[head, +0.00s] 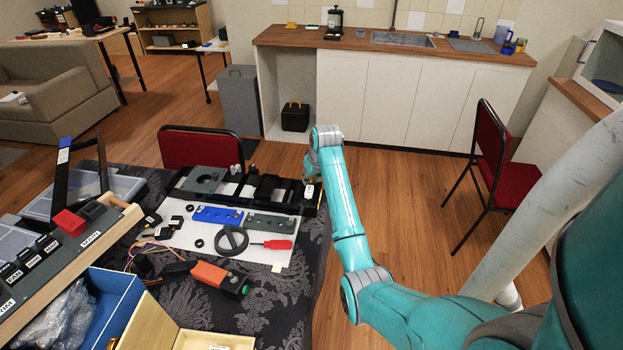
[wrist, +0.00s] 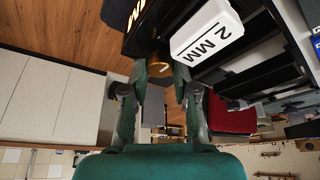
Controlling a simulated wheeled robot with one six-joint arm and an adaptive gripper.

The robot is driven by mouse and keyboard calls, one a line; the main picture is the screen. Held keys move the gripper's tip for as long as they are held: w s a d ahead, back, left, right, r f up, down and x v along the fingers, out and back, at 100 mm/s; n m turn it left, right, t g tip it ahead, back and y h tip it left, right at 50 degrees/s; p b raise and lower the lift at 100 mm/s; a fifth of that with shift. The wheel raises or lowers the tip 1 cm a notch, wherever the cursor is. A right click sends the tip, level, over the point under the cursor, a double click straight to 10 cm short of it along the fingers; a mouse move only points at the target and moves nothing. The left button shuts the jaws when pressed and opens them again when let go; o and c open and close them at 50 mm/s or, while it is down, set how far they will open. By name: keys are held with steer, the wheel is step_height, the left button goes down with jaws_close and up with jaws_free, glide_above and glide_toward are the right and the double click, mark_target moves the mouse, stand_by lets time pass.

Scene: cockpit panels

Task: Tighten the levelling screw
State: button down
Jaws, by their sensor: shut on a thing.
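The levelling screw (wrist: 159,69) shows in the wrist view as a small brass-coloured round knob under a black frame (wrist: 255,45). My gripper (wrist: 158,78) has its two fingertips on either side of the knob and is shut on it. A white tag reading "2 MM" (wrist: 207,38) is beside it on the frame. In the head view my gripper (head: 309,174) is at the right end of the long black frame (head: 272,203), near the table's right edge. The screw is too small and too covered to make out there.
A white sheet on the table holds a blue plate (head: 217,214), a grey plate (head: 270,224), a black handwheel (head: 231,240) and a red-handled screwdriver (head: 277,244). An orange and black tool (head: 212,275) lies in front. A red chair (head: 202,148) stands behind the table.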

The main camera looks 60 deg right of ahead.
steer(key=m+g+h, duration=0.1)
steer(key=m, duration=0.4)
steer(key=shift+w+a, duration=0.1)
steer(key=m+g, duration=0.1)
steer(key=m, duration=0.1)
steer(key=m+g+h, duration=0.1)
steer(key=m, duration=0.2)
steer(key=shift+w+m+g, duration=0.1)
steer(key=shift+m+g, duration=0.2)
steer(key=m+g, duration=0.1)
steer(key=m, duration=0.1)
steer(key=m+g, duration=0.1)
steer(key=m, duration=0.2)
steer(key=shift+w, duration=0.1)
steer(key=m, duration=0.3)
steer(key=m+g+y, duration=0.1)
steer(key=m, duration=0.1)
steer(key=shift+m+g, duration=0.3)
steer(key=shift+m, duration=0.1)
steer(key=shift+y, duration=0.3)
steer(key=c, duration=0.9)
jaws_free()
